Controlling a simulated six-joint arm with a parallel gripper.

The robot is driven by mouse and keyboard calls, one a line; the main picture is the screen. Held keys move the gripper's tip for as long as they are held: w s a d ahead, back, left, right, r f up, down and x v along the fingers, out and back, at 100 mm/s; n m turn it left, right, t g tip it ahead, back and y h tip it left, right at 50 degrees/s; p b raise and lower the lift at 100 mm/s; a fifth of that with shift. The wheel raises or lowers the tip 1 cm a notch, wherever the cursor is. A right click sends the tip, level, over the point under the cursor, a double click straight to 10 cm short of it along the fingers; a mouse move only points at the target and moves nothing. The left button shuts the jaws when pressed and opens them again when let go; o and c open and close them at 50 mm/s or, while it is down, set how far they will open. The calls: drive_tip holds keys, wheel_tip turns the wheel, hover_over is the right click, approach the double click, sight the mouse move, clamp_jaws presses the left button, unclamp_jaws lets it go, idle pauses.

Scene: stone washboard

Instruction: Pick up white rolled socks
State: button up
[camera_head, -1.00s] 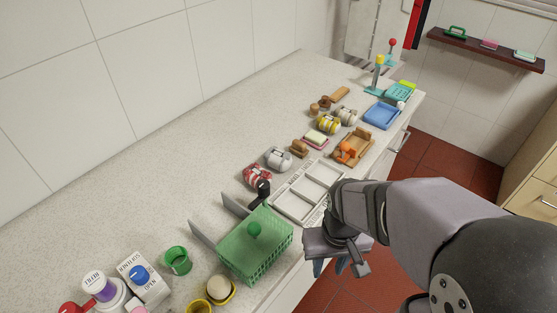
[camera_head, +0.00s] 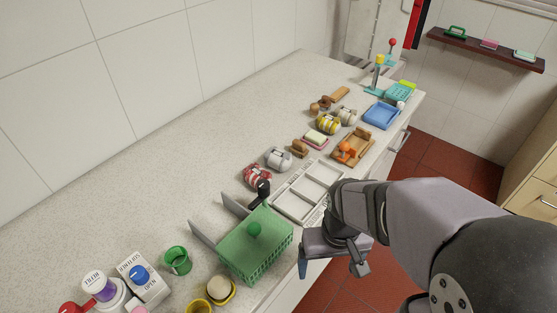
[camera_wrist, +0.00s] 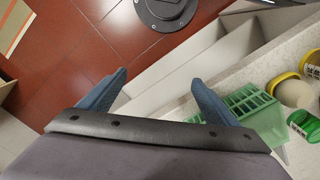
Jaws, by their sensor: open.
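A white rolled sock bundle (camera_head: 278,159) lies on the counter in the head view, just beyond the white divided tray and beside a red striped bundle (camera_head: 257,175). A second pale rolled bundle (camera_head: 346,115) lies farther back, next to a yellow striped bundle (camera_head: 328,124). My gripper (camera_head: 331,269) is open and empty, beyond the counter's front edge, to the right of the green basket and well away from the socks. In the wrist view my gripper (camera_wrist: 159,82) shows its two blue fingers spread apart. No socks show in that view.
The green basket (camera_head: 268,254) and white divided tray (camera_head: 300,207) stand along the front edge. A wooden tray (camera_head: 364,137) and blue tray (camera_head: 382,115) are farther back. Bottles, a green cup (camera_head: 177,261) and yellow dishes stand at the near left. The counter along the wall is clear.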

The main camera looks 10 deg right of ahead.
wheel_tip(320, 180, up, 7)
drive_tip(key=n+t+h+p, duration=0.1)
drive_tip(key=n+p, duration=0.3)
drive_tip(key=n, duration=2.2)
hover_over(279, 154)
drive_tip(key=s, duration=0.2)
drive_tip(key=shift+s+f, duration=0.1)
drive_tip(key=shift+f, duration=0.1)
drive_tip(key=shift+w+a+f+n+p, duration=0.1)
drive_tip(key=shift+w+a+n+p, duration=0.15)
drive_tip(key=shift+n, duration=0.3)
drive_tip(key=shift+w+a+f+n+p, duration=0.1)
drive_tip(key=shift+w+n, duration=0.2)
drive_tip(key=shift+n, duration=0.25)
drive_tip(key=shift+w+d+f+p, duration=0.15)
drive_tip(key=shift+f+p, duration=0.5)
drive_tip(key=shift+f, duration=0.55)
drive_tip(key=shift+w+d+f+p, duration=0.1)
drive_tip(key=shift+w+f+p, duration=0.1)
drive_tip(key=shift+f+p, duration=0.7)
drive_tip(key=shift+w+d+f+p, duration=0.15)
drive_tip(key=shift+f+p, duration=0.2)
drive_tip(key=shift+f, duration=1.1)
drive_tip(key=shift+a, duration=0.1)
drive_tip(key=c, duration=1.2)
